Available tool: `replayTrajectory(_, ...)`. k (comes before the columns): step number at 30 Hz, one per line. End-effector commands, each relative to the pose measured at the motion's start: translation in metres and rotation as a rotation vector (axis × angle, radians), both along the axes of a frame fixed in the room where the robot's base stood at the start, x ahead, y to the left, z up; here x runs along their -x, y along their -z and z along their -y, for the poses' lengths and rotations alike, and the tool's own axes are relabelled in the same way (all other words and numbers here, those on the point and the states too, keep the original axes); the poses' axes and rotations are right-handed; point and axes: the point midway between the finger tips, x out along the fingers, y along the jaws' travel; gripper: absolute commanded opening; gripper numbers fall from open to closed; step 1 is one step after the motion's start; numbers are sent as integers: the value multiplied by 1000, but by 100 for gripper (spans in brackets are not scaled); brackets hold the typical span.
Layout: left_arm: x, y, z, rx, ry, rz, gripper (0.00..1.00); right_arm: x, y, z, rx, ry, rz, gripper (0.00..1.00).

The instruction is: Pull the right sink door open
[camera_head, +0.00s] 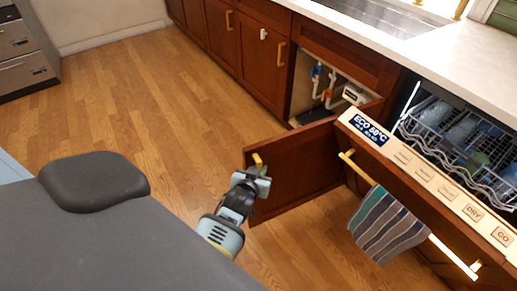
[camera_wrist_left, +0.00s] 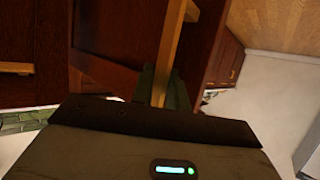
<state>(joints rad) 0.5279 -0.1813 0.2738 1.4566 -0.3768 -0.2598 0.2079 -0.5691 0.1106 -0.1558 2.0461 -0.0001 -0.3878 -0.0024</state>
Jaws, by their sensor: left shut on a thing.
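The right sink door (camera_head: 298,165) is a dark red-brown panel. In the head view it stands swung well out from the cabinet, and the opening (camera_head: 305,75) behind it shows pipes inside. My left gripper (camera_head: 258,174) is at the door's free edge, shut on the brass-coloured door handle (camera_head: 257,159). In the left wrist view the handle (camera_wrist_left: 176,40) runs down between the dark fingers (camera_wrist_left: 162,88). My right gripper is in neither view.
The dishwasher front (camera_head: 425,175) is tipped open right beside the door, with a striped towel (camera_head: 386,226) on its handle and a rack (camera_head: 465,140) inside. The left sink door (camera_head: 262,62) is closed. Wooden floor (camera_head: 160,105) is clear to the left.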

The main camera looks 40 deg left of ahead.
Motion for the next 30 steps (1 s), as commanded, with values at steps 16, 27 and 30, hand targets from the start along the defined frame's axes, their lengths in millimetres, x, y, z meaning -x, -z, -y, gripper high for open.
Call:
replayTrajectory(16, -2, -3, 1, 0, 2, 8, 36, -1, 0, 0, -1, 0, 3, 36)
replayTrajectory(27, -1, -4, 0, 0, 2, 3, 36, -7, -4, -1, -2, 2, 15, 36)
replayTrajectory(30, 0, -7, -1, 0, 3, 4, 36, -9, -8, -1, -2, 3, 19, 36)
